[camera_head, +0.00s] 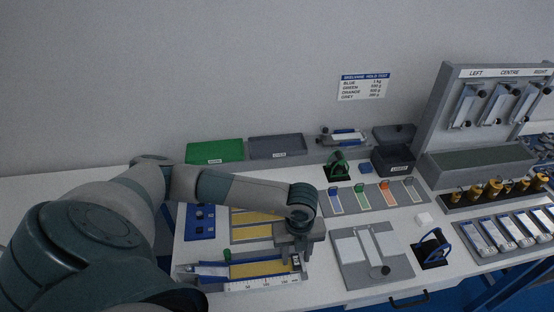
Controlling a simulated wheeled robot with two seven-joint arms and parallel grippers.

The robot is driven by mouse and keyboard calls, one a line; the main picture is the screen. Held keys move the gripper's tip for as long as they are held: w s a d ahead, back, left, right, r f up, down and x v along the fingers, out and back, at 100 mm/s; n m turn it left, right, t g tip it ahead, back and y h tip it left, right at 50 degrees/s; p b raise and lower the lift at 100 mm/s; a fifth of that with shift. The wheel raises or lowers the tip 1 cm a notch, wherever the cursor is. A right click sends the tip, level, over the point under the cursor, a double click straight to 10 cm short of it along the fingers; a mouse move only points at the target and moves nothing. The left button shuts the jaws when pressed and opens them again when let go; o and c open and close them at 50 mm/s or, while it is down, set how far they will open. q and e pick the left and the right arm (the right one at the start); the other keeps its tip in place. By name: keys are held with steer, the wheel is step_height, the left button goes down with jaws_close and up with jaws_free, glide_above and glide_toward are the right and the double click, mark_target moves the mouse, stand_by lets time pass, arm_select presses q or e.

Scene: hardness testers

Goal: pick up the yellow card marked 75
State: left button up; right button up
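Several yellow cards (252,234) lie in a stack of slots left of my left gripper, partly covered by my forearm. Another yellow strip (258,269) lies along a blue-and-white device with a ruler scale (262,284) at the front. No number on any yellow card is legible, so I cannot tell which is marked 75. My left gripper (291,262) points down over the right end of that yellow strip. Its fingertips are small and dark, and I cannot tell whether they are open or touching the strip. My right gripper is not in view.
A green tray (214,150) and a grey tray (277,146) stand at the back. Coloured strips (361,197) and a grey plate with a black knob (372,258) lie to the right. A tall grey rack with hanging tools (452,100) and brass weights (494,189) stand far right.

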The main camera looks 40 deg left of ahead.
arm_select(q)
jaws_close()
steer(key=shift+r, duration=0.1)
steer(key=shift+r+b, duration=0.45)
steer(key=r+b, duration=0.1)
steer(key=d+r, duration=0.1)
steer(key=r, duration=0.1)
steer(key=shift+b, duration=0.4)
steer(key=d+r+b, duration=0.3)
steer(key=d+r, duration=0.4)
steer(key=d, duration=0.3)
steer(key=shift+w+d, duration=0.35)
